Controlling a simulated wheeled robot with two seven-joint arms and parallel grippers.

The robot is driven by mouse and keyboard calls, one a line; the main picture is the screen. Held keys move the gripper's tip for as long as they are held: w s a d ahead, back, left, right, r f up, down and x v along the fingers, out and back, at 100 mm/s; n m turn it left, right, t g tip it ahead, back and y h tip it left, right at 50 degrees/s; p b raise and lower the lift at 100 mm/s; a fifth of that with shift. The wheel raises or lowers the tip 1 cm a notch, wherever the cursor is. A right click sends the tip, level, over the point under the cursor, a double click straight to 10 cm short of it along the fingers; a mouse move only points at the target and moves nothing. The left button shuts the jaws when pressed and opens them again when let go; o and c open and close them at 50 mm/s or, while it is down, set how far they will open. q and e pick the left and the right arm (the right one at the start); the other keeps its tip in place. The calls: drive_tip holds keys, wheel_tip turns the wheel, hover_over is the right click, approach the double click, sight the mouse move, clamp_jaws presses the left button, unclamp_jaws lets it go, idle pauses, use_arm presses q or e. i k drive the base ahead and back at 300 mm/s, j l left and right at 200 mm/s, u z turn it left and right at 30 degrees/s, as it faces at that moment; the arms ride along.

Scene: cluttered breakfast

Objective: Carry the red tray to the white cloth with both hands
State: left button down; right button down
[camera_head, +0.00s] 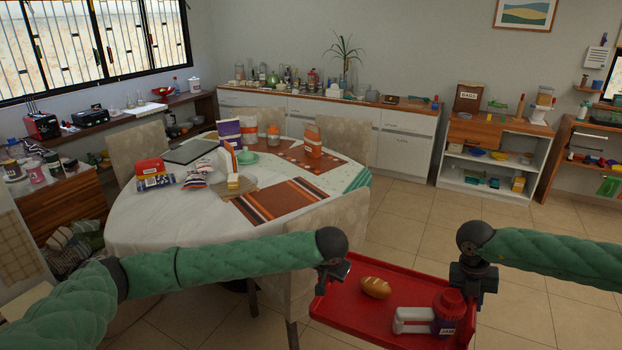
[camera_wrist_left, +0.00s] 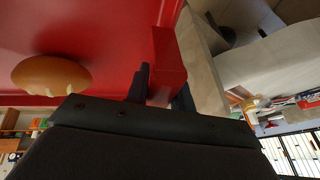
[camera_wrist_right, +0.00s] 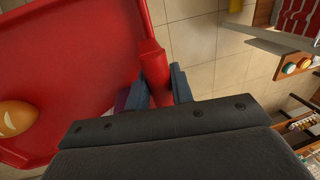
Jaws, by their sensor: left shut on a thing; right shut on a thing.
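The red tray (camera_head: 350,309) hangs in the air before me at the bottom of the head view, beside the table. It carries a bread roll (camera_head: 375,287), a red-lidded jar labelled JAM (camera_head: 449,306) and a white item lying against the jar (camera_head: 411,319). My left gripper (camera_head: 334,277) is shut on the tray's left side; the left wrist view shows its fingers (camera_wrist_left: 158,80) on a red grip. My right gripper (camera_head: 468,285) is shut on the right side, its fingers (camera_wrist_right: 160,85) around the red grip. The white cloth (camera_head: 160,221) covers the oval table.
The cloth's near left part is bare. A chair (camera_head: 335,225) stands between tray and table. Open tiled floor (camera_head: 420,225) lies to the right.

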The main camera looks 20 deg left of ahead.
sight(180, 218)
drive_tip(key=j+u, duration=0.4)
drive_tip(key=i+j+u, duration=0.1)
drive_tip(key=j+u, duration=0.35)
drive_tip(key=i+j+u, duration=0.15)
drive_tip(key=i+j, duration=0.15)
drive_tip(key=i+j+z, duration=0.1)
drive_tip(key=i+j, duration=0.25)
drive_tip(key=i+j+z, duration=0.1)
drive_tip(key=i+j, duration=0.25)
drive_tip(key=i+j+z, duration=0.15)
drive_tip(key=i+j, duration=0.2)
drive_tip(key=j, duration=0.15)
drive_tip(key=i+j+z, duration=0.1)
drive_tip(key=i+j, duration=0.2)
drive_tip(key=j, duration=0.2)
